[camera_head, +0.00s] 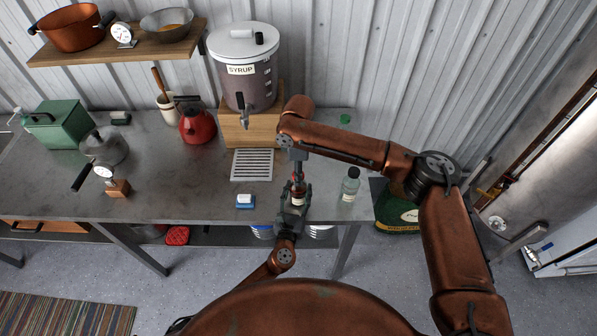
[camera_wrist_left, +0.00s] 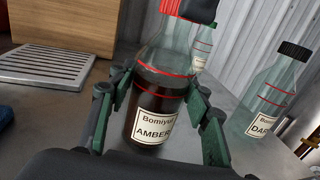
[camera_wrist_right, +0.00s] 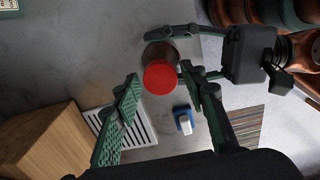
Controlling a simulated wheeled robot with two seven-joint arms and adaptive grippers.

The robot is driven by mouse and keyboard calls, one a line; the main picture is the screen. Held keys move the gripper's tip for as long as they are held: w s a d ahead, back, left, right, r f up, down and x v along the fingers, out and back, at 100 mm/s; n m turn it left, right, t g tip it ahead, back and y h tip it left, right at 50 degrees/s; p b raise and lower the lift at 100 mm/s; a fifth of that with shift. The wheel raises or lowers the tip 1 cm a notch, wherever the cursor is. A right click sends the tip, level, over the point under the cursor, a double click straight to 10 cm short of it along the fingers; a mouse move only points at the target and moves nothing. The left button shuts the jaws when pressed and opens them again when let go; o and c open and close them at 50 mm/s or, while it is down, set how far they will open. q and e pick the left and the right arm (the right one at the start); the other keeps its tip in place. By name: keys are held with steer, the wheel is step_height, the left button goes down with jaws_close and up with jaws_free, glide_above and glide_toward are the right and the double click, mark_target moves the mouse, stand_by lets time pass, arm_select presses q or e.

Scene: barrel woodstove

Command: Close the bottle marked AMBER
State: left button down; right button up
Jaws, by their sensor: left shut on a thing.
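The AMBER bottle (camera_wrist_left: 155,108) holds dark syrup and stands upright near the counter's front edge. My left gripper (camera_wrist_left: 160,95) is shut around its body; both also show in the head view (camera_head: 294,200). A red cap (camera_wrist_right: 160,77) sits at the top of the bottle; whether it is tight cannot be told. My right gripper (camera_wrist_right: 160,80) points down from above with its fingers apart, one on each side of the red cap. The right wrist view shows a gap between the left finger and the cap.
A clear DARK bottle (camera_wrist_left: 272,95) with a black cap stands to the right. A green-capped bottle (camera_wrist_left: 204,45) is behind. A drain grate (camera_head: 252,165), a blue-and-white item (camera_head: 245,201) and the SYRUP dispenser (camera_head: 246,70) are to the left and back.

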steer(key=shift+o, duration=1.2)
step_height(320, 180, up, 12)
arm_select(q)
steer(key=c, duration=0.9)
jaws_free()
steer(key=shift+c, duration=0.2)
